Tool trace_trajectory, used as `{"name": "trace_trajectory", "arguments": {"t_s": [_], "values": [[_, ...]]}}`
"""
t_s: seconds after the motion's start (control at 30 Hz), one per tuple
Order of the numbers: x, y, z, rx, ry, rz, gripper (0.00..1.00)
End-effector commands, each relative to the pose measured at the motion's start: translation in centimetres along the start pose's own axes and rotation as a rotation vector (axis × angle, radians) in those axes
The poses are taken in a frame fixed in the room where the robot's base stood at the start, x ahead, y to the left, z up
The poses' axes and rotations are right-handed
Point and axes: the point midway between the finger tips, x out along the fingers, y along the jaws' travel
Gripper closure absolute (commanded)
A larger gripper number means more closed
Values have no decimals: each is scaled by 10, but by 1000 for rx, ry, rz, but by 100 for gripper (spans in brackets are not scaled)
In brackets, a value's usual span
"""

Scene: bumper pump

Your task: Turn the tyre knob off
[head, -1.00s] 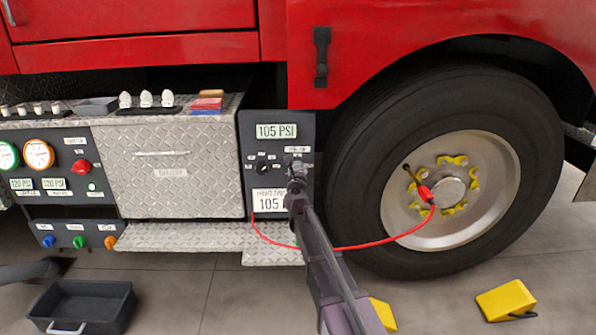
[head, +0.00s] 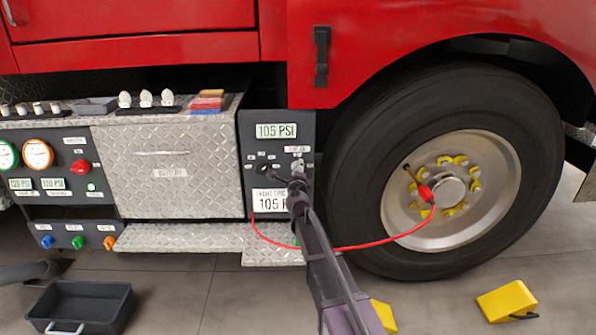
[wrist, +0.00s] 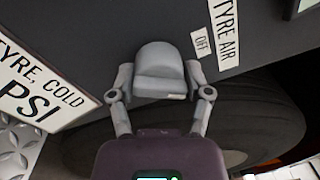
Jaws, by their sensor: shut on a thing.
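The grey tyre knob (wrist: 160,68) sits on the dark panel under the "TYRE AIR" label (wrist: 225,35), with the "OFF" label (wrist: 202,42) to its upper right in the wrist view. A small pale mark shows on its lower right edge. My gripper (wrist: 159,82) is shut on the knob, one finger on each side. In the head view my gripper (head: 298,183) reaches up to the right part of the panel (head: 246,150) and covers part of the knob. I cannot tell the knob's exact setting.
A display (head: 276,130) above reads 105 PSI. A red hose (head: 370,246) runs from the panel to the wheel valve beside the big tyre (head: 362,150). A yellow chock (head: 507,300) and a black tray (head: 80,305) lie on the floor.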

Motion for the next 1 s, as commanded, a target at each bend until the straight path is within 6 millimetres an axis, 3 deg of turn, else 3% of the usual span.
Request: {"name": "trace_trajectory", "arguments": {"t_s": [0.5, 1.0], "values": [[1, 2, 1, -464, -34, -5, 84], [1, 1, 0, -645, -42, -10, 84]]}}
